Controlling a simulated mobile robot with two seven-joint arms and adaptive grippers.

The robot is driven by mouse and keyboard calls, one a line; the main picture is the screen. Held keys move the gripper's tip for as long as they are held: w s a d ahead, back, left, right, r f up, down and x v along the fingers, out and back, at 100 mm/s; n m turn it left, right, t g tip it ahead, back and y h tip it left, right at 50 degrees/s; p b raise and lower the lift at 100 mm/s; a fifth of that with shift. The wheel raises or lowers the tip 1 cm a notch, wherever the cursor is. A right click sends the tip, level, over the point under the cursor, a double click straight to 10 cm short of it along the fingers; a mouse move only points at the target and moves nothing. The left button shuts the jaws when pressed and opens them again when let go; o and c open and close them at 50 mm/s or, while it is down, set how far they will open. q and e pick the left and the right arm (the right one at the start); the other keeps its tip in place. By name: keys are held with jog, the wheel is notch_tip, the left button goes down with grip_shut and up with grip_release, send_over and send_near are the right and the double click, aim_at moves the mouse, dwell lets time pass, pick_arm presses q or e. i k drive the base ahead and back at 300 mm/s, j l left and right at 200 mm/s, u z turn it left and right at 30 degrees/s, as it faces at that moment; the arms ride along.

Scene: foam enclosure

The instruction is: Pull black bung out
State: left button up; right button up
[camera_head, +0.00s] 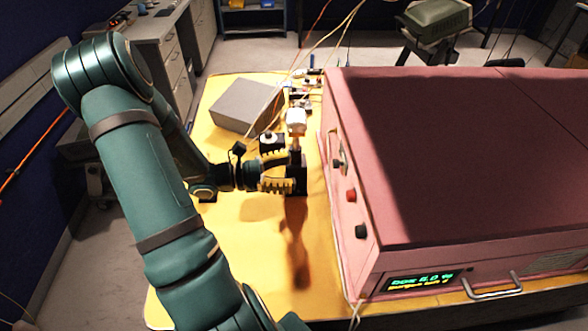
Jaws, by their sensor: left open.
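A black bung (361,231) sits in the left side wall of the pink-red enclosure (460,160), low and near its front corner. A red bung (350,195) is just behind it on the same wall. My left gripper (288,170) comes in from the left, with black fingers and yellow pads. It is open, over the yellow table, to the left of the enclosure wall and farther back than the black bung. It is apart from the bung, and I see nothing held between its fingers. My right gripper is not in view.
A grey box (245,105) lies on the yellow table (230,270) behind my left gripper. A white-topped item (296,121) stands just beyond the fingers, with cables and small parts behind it. The front-left table area is clear. A metal handle (493,287) projects from the enclosure front.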

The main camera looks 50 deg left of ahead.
aim_at(360, 230)
jog(key=k, duration=1)
